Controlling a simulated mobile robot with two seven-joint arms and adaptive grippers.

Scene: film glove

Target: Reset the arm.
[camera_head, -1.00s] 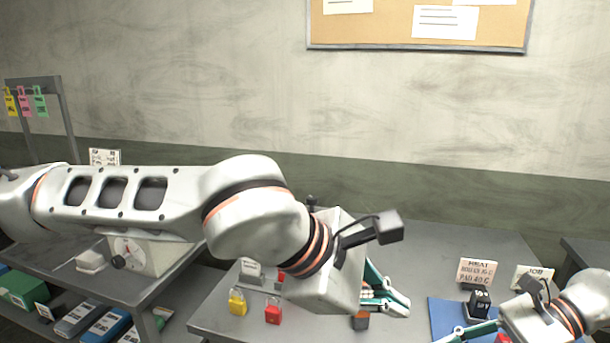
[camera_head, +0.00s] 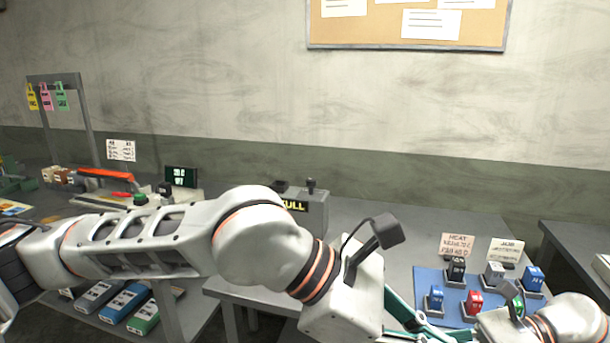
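My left arm reaches across from the left, its wrist over the middle bench. The teal fingers of my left gripper (camera_head: 428,322) point right and down beside the blue mat (camera_head: 425,275). Their tips run close to the bottom edge and overlap the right gripper's area, so their opening is unclear. My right arm enters at the lower right, with its hand (camera_head: 505,326) at the mat's front edge. Its fingers are mostly cut off or confused with the left ones. I see nothing clearly held in either gripper.
Several coloured blocks, including a red one (camera_head: 474,301) and a black one (camera_head: 456,268), stand on the mat before a HEAT card (camera_head: 457,244) and a JOB card (camera_head: 507,250). A FULL box (camera_head: 312,209) stands behind my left wrist. A side bench has a green display (camera_head: 181,177).

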